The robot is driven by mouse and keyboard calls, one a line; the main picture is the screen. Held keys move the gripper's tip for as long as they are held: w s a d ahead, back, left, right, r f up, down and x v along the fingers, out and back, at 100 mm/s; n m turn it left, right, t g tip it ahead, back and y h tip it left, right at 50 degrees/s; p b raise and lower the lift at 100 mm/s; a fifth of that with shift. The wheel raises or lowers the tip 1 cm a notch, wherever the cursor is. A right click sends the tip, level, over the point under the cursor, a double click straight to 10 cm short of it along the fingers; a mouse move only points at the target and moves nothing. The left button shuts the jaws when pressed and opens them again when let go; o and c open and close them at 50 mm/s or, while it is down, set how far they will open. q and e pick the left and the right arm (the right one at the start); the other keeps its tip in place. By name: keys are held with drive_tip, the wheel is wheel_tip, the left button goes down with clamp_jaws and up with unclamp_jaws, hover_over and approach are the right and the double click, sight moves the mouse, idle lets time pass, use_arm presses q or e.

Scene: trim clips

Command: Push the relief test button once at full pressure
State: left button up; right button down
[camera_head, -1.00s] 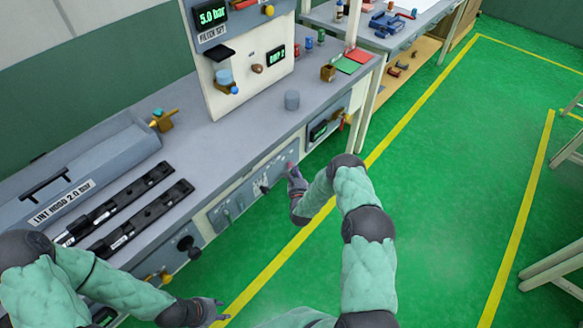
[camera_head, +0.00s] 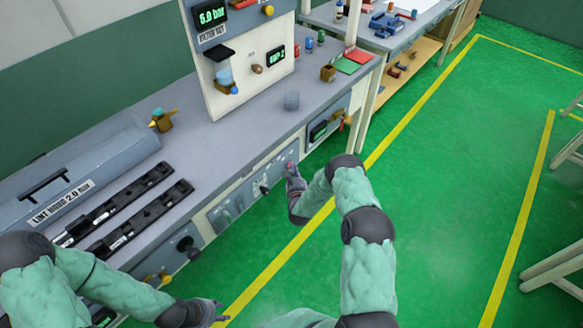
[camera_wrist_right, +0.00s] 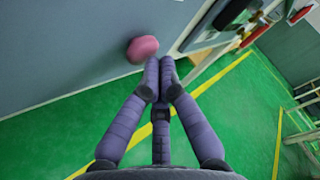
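A rounded pink-red button (camera_wrist_right: 143,49) stands out from the grey front panel in the right wrist view; it shows small in the head view (camera_head: 290,166). My right gripper (camera_wrist_right: 160,62) has its fingertips together with nothing between them. The tips are close beside the button, just right of it in the wrist view; I cannot tell whether they touch. In the head view my right gripper (camera_head: 291,174) is at the bench front. My left gripper (camera_head: 217,312) hangs low near the front of the bench; its finger opening is unclear. A display (camera_head: 212,15) reads 5.0 bar.
A black-framed unit (camera_wrist_right: 215,22) sits right of the button in the wrist view. The green floor (camera_head: 450,190) is clear.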

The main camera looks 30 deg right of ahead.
drive_tip(key=shift+w, duration=0.15)
idle(0.5)
drive_tip(key=shift+s+d, duration=0.25)
drive_tip(key=shift+s, duration=0.6)
drive_tip(key=shift+s, duration=0.1)
drive_tip(key=s, duration=0.1)
drive_tip(key=s+d, duration=0.1)
drive_tip(key=s, duration=0.1)
drive_tip(key=s+d+p, duration=0.1)
drive_tip(key=shift+s, duration=0.25)
idle(0.3)
